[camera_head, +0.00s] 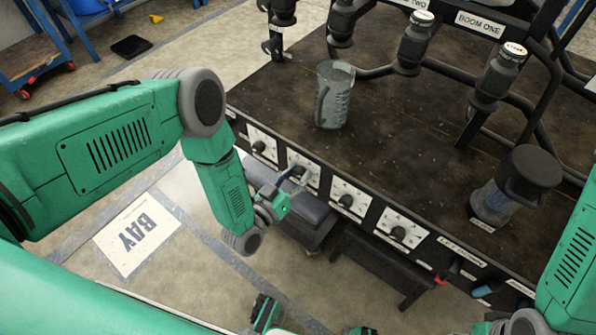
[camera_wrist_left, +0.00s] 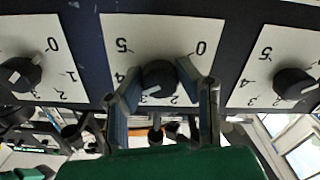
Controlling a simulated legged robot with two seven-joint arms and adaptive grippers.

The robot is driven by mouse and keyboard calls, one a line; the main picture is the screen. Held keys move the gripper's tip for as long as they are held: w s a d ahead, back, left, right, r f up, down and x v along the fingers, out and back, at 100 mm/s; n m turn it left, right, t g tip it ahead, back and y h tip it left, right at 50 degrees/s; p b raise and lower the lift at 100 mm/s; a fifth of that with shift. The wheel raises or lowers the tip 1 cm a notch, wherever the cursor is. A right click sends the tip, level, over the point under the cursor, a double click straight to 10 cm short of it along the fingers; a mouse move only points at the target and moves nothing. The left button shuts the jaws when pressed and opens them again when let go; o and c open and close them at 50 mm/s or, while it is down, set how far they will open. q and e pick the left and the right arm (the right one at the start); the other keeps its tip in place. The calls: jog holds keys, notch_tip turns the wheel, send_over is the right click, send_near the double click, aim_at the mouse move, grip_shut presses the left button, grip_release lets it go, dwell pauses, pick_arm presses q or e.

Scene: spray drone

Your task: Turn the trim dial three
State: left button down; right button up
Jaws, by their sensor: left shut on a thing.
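A row of black trim dials on white scale plates runs along the front edge of the bench. My left gripper (camera_head: 292,184) is at the second dial from the left (camera_head: 298,170) in the head view. In the left wrist view its two fingers (camera_wrist_left: 160,100) are shut on the sides of a dial (camera_wrist_left: 158,78). That dial's white pointer is directed down-left, near the 3. Neighbouring dials stand to its left (camera_wrist_left: 20,74) and right (camera_wrist_left: 292,84). In the head view, further dials (camera_head: 346,201) and (camera_head: 398,232) are untouched. Any dial number labels are unreadable.
On the dark bench (camera_head: 400,130) stand a clear measuring jug (camera_head: 335,95) and a black-lidded container (camera_head: 528,176). Black boom pipes with nozzles (camera_head: 412,45) rise behind them. A grey padded stool (camera_head: 300,213) sits under the front edge, below the dials.

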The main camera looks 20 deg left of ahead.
pick_arm(q)
jog(key=m, duration=0.3)
jog(key=m+p, duration=0.1)
jog(key=m, duration=0.2)
jog(key=shift+s+f+m, duration=0.2)
jog(key=shift+m, duration=0.1)
jog(key=m+p, duration=0.1)
jog(key=m, duration=0.4)
dwell(0.4)
jog(key=c, duration=1.4)
grip_release()
jog(key=shift+o, duration=1.1)
jog(key=shift+w, duration=0.15)
jog(key=shift+r, duration=0.1)
